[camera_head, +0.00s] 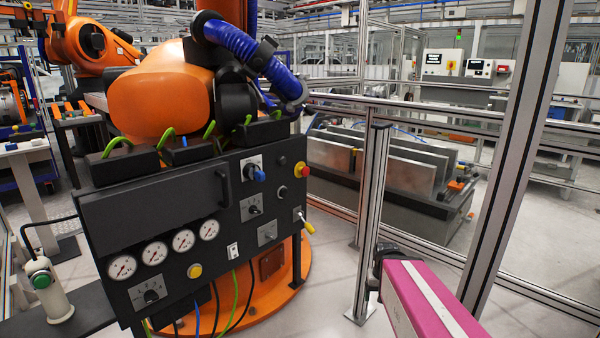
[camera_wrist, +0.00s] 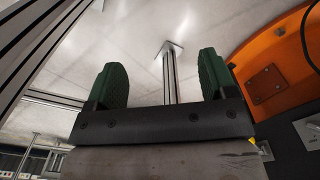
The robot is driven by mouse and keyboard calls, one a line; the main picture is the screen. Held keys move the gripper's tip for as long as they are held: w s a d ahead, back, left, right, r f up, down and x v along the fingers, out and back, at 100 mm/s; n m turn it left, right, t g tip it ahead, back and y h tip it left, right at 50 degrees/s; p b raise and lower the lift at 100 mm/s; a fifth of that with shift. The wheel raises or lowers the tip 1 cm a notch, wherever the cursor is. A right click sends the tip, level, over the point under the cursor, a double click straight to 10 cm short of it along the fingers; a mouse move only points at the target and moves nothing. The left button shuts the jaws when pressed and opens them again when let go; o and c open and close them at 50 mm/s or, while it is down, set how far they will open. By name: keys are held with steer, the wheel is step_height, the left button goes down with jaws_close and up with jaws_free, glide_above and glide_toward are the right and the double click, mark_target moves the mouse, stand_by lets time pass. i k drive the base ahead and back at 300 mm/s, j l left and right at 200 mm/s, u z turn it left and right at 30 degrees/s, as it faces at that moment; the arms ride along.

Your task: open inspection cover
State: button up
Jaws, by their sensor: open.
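The drive unit's black control box (camera_head: 205,240) stands in front of an orange robot arm in the head view. The inspection cover (camera_head: 150,205) appears to be the wide black panel at its upper left, lying closed against the box. A black bar handle (camera_head: 223,185) stands upright at the cover's right end. My gripper (camera_wrist: 163,80) shows in the wrist view with two green fingers spread apart and nothing between them. It is apart from the cover and handle, which I cannot make out in the wrist view. My magenta arm is at lower right in the head view.
Knobs, gauges and a red emergency button (camera_head: 302,169) crowd the box front. A yellow-tipped lever (camera_head: 305,222) sticks out at its right. A metal fence post (camera_head: 372,220) stands between box and my arm. A green-topped push-button stand (camera_head: 48,290) is at lower left.

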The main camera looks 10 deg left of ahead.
mark_target(114, 222)
steer(key=u, duration=1.8)
